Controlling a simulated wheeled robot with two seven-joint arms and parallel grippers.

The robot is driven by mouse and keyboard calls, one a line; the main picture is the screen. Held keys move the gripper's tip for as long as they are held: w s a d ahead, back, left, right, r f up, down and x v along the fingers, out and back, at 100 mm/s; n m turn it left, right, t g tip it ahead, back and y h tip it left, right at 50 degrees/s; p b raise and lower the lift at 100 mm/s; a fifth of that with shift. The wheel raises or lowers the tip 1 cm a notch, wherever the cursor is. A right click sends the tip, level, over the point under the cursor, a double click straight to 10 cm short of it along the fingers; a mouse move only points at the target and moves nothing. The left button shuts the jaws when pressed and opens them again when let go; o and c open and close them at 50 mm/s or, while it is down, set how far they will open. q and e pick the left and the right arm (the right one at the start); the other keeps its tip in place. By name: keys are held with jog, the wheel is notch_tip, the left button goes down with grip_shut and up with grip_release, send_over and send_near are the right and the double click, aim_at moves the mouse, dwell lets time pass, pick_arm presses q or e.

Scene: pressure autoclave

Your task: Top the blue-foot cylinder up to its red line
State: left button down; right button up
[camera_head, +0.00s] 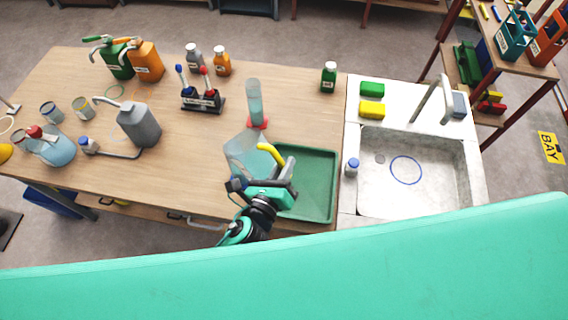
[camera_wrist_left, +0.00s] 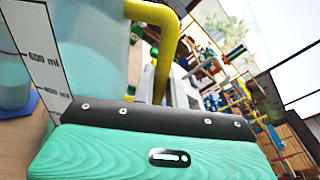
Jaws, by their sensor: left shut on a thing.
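My left gripper (camera_head: 268,182) is shut on the yellow handle of a clear jug (camera_head: 243,150), over the bench beside the green tray. In the left wrist view the yellow handle (camera_wrist_left: 160,50) runs between the fingers, and the jug wall (camera_wrist_left: 95,40) carries a millilitre scale. The jug's liquid level is hard to read. No blue foot is clear in the head view. A red-foot cylinder (camera_head: 255,100) holding bluish liquid stands behind the jug. My right gripper is not in view.
The green tray (camera_head: 322,212) lies right of the jug, and the sink (camera_head: 430,185) is beyond it. A small blue-capped bottle (camera_head: 351,167) stands at the sink's edge. A rack (camera_head: 203,103), a grey wash bottle (camera_head: 139,124) and a flask (camera_head: 52,150) stand to the left.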

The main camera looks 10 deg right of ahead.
aim_at(273, 149)
pick_arm(q)
jog(key=shift+w+a+r+n+p, duration=0.1)
jog(key=shift+r+n+p, duration=0.5)
jog(key=shift+r+p, duration=0.3)
jog(key=shift+w+a+r+n+g, duration=0.15)
jog(key=shift+a+r+n+g, duration=0.1)
jog(key=shift+r+n, duration=0.35)
jog(key=shift+w+a+r+n+g, duration=0.15)
jog(key=shift+r+n+g, duration=0.1)
jog(key=shift+r+n, duration=0.3)
jog(key=shift+w+a+r+n+h, duration=0.15)
jog(key=shift+w+a+r+n, duration=0.05)
jog(key=shift+r+n, duration=0.2)
jog(key=shift+w+a+r+n+h, duration=0.15)
jog(key=shift+r+n, duration=0.1)
jog(key=shift+r, duration=0.15)
jog(key=shift+w+a+r+n, duration=0.2)
jog(key=shift+a+r+n, duration=0.1)
jog(key=shift+r, duration=0.1)
jog(key=shift+r, duration=0.1)
jog(key=shift+w+a+r+n+g, duration=0.2)
jog(key=shift+a+r+n+g, duration=0.1)
jog(key=shift+n, duration=0.1)
jog(key=shift+w+a+r+n, duration=0.15)
jog(key=shift+w+r+n, duration=0.05)
jog(key=shift+r+n, duration=0.1)
dwell(1.0)
